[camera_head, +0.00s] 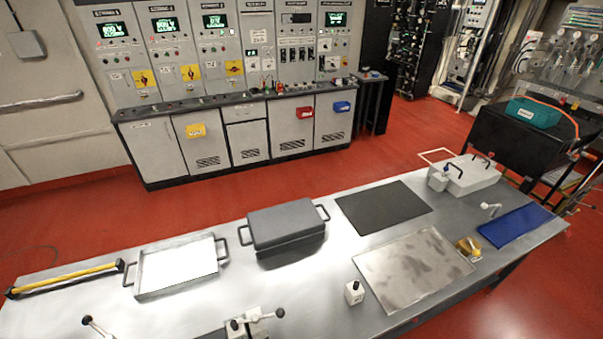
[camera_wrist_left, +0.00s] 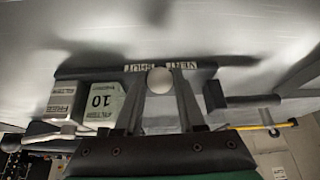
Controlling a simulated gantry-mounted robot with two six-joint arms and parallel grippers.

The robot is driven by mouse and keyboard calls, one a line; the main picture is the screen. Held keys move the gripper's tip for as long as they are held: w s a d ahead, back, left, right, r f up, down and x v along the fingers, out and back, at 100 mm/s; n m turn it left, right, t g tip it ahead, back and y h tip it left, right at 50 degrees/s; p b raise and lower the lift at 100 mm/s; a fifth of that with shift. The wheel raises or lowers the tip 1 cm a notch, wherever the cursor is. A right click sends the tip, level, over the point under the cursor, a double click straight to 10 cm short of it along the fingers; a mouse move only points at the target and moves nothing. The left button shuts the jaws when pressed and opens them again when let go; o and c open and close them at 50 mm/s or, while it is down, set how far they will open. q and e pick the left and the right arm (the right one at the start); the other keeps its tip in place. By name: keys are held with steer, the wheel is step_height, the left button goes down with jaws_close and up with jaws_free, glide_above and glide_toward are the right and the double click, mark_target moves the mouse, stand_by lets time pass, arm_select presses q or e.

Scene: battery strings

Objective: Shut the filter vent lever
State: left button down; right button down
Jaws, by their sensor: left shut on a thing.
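In the left wrist view, my left gripper (camera_wrist_left: 162,92) points at a dark bar with "VENT" and "SHUT" labels (camera_wrist_left: 170,67), shown upside down. Its two fingers are closed around a pale round knob (camera_wrist_left: 160,79), which I take to be the end of the vent lever. The rest of the lever is hidden behind the knob and fingers. Neither gripper shows in the head view. Two black-knobbed levers show at that view's bottom edge, one on a pale fitting (camera_head: 250,322) and one further left (camera_head: 97,326); I cannot tell which is the vent.
On the bench are a white tray (camera_head: 178,268), a grey lidded case (camera_head: 285,224), a black mat (camera_head: 383,207) and a metal plate (camera_head: 413,270).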

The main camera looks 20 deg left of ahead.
arm_select(q)
steer(key=shift+w+d+n+g, duration=0.25)
steer(key=shift+w+n+g, duration=0.05)
steer(key=shift+n, duration=0.3)
steer(key=shift+w+d+n+y+p, duration=0.2)
steer(key=shift+w+n+y+p, duration=0.1)
steer(key=shift+n+p, duration=0.4)
steer(key=shift+w+d+n+g+p, duration=0.2)
steer(key=shift+w+n+g+p, duration=0.1)
steer(key=shift+n+g+p, duration=0.15)
steer(key=shift+w+d+n+g+y, duration=0.15)
steer(key=shift+w+n+g+y, duration=0.2)
steer(key=shift+n, duration=0.4)
steer(key=shift+w, duration=0.1)
